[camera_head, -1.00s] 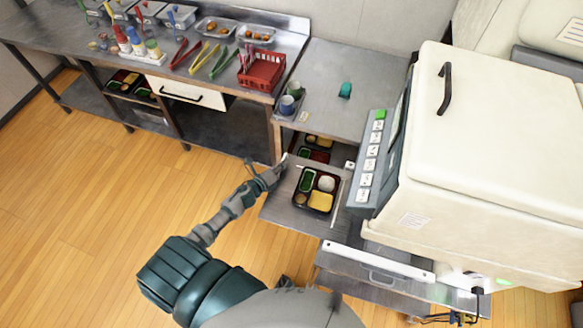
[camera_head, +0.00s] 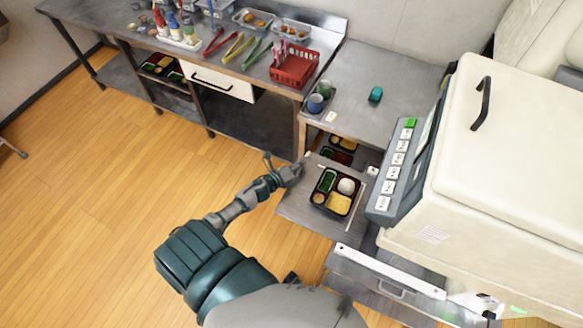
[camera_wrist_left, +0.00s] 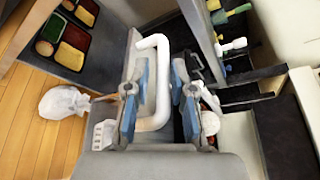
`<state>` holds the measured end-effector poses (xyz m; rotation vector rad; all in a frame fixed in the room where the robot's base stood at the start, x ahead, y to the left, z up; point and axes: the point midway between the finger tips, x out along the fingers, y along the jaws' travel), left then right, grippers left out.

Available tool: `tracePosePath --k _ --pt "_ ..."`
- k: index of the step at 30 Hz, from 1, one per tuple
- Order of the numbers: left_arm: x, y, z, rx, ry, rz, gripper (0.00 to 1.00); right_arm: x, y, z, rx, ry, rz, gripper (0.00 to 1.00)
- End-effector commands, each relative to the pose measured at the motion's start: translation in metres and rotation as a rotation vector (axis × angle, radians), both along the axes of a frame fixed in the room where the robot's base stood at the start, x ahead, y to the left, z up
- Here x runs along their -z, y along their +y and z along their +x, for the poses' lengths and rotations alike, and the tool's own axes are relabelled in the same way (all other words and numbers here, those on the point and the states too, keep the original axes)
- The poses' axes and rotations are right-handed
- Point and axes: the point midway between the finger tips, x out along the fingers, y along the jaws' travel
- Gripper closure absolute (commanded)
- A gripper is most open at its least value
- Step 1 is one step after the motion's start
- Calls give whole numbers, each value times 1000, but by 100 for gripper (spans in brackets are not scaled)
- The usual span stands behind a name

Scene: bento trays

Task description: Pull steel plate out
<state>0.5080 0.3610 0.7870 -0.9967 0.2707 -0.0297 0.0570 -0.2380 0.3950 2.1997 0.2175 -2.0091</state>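The steel plate (camera_head: 298,206) is a grey sliding shelf that sticks out of the counter beside the white machine. A black bento tray (camera_head: 323,209) with food in its compartments lies on it. The tray also shows at the upper left of the left wrist view (camera_wrist_left: 90,45). My left gripper (camera_head: 296,170) is at the plate's left edge. In the left wrist view, its two blue-padded fingers (camera_wrist_left: 160,95) are apart, with a white bent handle (camera_wrist_left: 154,42) between them. The handle sits nearer the left finger; contact is unclear. My right gripper is not in view.
More trays (camera_head: 340,146) sit inside the counter behind the plate. The large white machine (camera_head: 520,170) stands at the right, with a drawer (camera_head: 385,270) below it.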

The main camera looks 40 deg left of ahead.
Motion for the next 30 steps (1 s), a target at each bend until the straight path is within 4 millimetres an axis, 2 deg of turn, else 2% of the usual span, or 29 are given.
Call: tracePosePath --k 9,14,19,30 --pt "-13 11 -69 -1 3 0 76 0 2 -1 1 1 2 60" --pt "-19 16 -91 -1 1 -1 76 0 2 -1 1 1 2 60" --pt "-22 18 -100 -2 -1 0 76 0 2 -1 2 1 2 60" --pt "-22 18 -100 -1 -1 0 76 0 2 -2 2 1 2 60"
